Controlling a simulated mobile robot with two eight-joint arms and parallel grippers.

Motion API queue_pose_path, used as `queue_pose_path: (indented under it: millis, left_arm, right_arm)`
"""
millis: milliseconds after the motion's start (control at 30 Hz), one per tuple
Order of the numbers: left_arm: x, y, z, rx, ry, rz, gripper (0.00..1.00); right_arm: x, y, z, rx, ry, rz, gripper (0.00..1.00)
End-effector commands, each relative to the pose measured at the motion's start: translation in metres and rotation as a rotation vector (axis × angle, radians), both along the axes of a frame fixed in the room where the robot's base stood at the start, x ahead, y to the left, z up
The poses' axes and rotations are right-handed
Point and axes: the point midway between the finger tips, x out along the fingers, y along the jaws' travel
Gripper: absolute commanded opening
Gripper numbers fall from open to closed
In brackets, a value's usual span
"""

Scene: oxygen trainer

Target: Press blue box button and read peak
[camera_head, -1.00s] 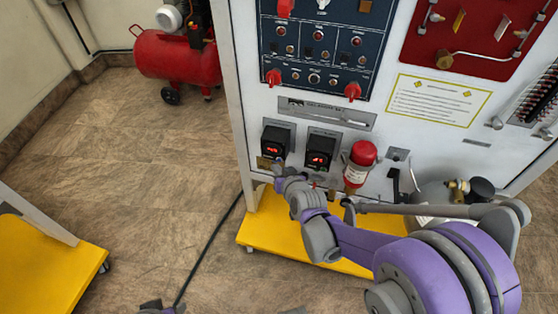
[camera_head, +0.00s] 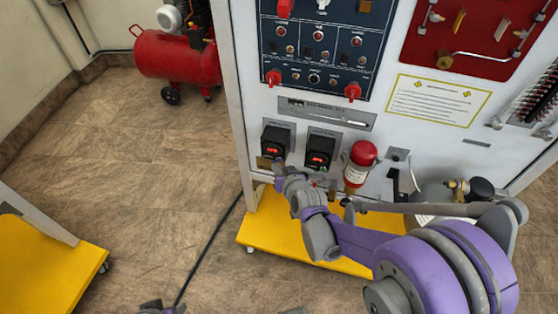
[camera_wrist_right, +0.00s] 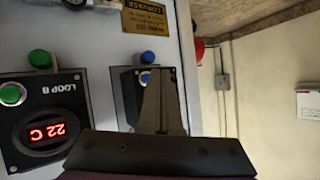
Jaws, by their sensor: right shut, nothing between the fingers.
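The fingers cover most of that box's face, including any display. My right gripper (camera_head: 279,166) is shut and empty, just below the left box in the head view. I cannot tell whether it touches the box. A part of my left arm shows at the bottom edge; its jaws cannot be made out.
The LOOP B box (camera_wrist_right: 40,125) with green buttons reads 22 C in the wrist view; it is the right box (camera_head: 320,150) in the head view. A red cylinder (camera_head: 359,165) is to its right. A yellow base (camera_head: 265,232) lies below. A brass label (camera_wrist_right: 145,17) is near the fingers.

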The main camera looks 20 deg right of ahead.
Motion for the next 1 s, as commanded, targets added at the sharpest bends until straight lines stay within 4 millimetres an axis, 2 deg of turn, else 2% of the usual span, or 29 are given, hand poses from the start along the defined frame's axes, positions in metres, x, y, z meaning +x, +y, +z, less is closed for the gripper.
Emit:
queue_pose_path:
  millis: [1000]
  left_arm:
    - [-0.0002, 0.0, 0.0015, 0.0, 0.0, 0.0, 0.5]
  right_arm:
    - [0.0092, -0.0064, 0.0, 0.001, 0.0, -0.002, 0.0]
